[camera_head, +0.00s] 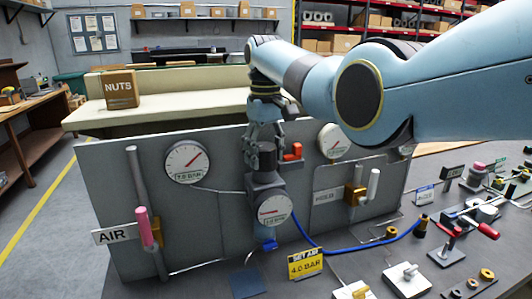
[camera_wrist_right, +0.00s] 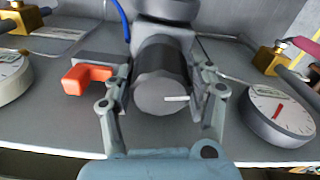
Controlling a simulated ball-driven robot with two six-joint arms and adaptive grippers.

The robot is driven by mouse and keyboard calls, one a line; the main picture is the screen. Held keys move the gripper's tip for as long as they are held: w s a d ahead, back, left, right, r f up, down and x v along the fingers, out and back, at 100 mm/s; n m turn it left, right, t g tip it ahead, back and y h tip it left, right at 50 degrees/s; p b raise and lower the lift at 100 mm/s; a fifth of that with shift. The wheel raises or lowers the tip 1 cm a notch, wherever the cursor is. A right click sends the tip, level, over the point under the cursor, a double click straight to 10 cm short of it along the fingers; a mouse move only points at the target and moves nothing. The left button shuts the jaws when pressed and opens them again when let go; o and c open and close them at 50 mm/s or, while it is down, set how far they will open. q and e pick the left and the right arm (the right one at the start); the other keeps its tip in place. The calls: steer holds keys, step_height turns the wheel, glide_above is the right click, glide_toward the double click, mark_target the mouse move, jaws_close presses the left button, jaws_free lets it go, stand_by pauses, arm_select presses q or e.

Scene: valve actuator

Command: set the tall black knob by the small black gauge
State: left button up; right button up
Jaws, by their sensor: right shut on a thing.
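The tall black knob (camera_head: 263,157) stands upright on top of a grey regulator body (camera_head: 264,183) on the panel. It also shows end-on in the right wrist view (camera_wrist_right: 162,92), with a white mark on its top. The small black gauge (camera_head: 274,210) sits low on the regulator's front, with a white face and a red mark; its reading is too small to tell. My right gripper (camera_head: 265,138) comes down from above and is shut on the knob, one finger on each side (camera_wrist_right: 165,98). My left gripper is not in view.
A yellow sign (camera_head: 305,265) reads "SET AIR 4.0 BAR". Larger gauges sit left (camera_head: 187,162) and right (camera_head: 333,141) on the panel. A red-orange part (camera_head: 293,152) is close beside my right gripper. A blue hose (camera_head: 355,249) crosses the cluttered bench.

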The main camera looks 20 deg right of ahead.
mark_target(265, 146)
steer(key=shift+m, duration=1.3)
steer(key=shift+r, duration=0.1)
steer(key=o, duration=1.2)
steer(key=shift+w, duration=0.1)
steer(key=shift+c, duration=0.2)
step_height(265, 146, up, 12)
